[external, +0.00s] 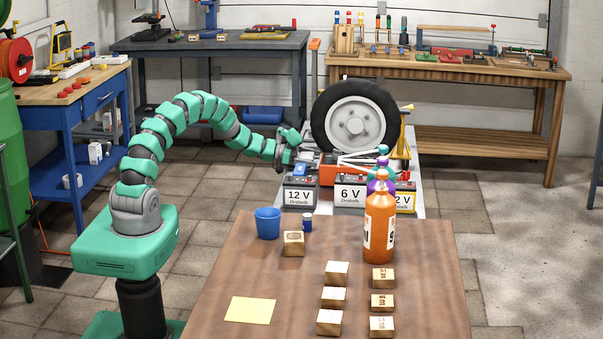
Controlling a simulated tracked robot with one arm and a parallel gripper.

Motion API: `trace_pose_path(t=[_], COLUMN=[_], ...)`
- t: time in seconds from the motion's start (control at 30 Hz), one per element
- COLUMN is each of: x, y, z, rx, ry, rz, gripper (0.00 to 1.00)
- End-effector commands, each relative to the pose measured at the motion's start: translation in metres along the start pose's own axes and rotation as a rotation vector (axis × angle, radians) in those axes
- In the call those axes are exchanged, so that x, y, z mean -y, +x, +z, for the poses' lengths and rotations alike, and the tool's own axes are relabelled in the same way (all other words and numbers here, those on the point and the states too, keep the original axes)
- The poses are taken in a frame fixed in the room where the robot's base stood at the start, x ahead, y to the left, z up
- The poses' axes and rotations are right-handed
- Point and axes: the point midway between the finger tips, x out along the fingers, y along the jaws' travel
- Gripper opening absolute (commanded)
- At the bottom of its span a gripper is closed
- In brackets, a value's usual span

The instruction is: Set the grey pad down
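My arm arches over to the far grey table, and my gripper (287,152) is at its left side, just left of the wheel and above the 12 V battery. It is small and dark here, and its fingers cannot be made out. I cannot make out a grey pad with certainty; it may be hidden at the gripper or too small to tell.
The far table holds a tyre (354,119), a 12 V battery (299,193), a 6 V battery (349,191) and a red tool (343,171). The brown table (225,285) in front holds a blue cup (267,223), orange bottle (379,225), several wooden blocks and a yellow sheet (250,310).

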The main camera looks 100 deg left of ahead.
Motion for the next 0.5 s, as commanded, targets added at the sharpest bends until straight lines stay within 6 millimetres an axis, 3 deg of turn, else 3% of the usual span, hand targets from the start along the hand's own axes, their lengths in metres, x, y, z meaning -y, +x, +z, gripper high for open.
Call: trace_pose_path(t=[0.5], x=[0.0003], y=[0.0002], z=[0.0035], rx=[0.000], ry=[0.000], rz=[-0.001], gripper=[0.99])
